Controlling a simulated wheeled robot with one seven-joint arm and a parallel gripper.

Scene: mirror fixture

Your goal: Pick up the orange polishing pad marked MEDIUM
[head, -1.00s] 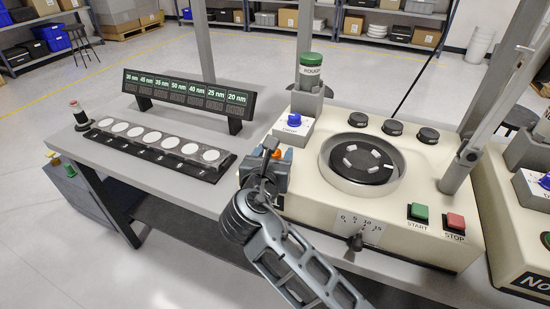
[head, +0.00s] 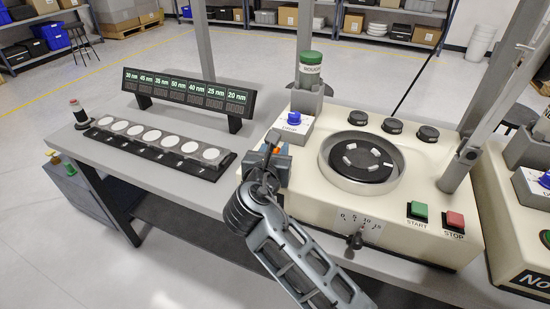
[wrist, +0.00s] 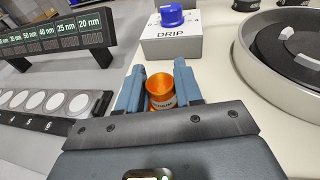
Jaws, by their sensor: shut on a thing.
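The orange polishing pad (wrist: 158,84) is a small round, cup-like piece with a pale label in the wrist view. The label is partly hidden, and its lettering is too small to read for certain. My gripper (wrist: 159,92) is shut on it, with one blue-grey finger on each side. In the head view my gripper (head: 273,161) is at the left front edge of the cream polishing machine (head: 310,190). There the pad is mostly hidden by my gripper and wrist. I cannot tell whether the pad is clear of the surface below.
A DRIP box with a blue knob (head: 294,118) stands just behind my gripper. The round polishing plate (head: 361,160) is to the right. A black rack of white discs (head: 158,142) and a size display (head: 186,92) are to the left, with bare grey bench between.

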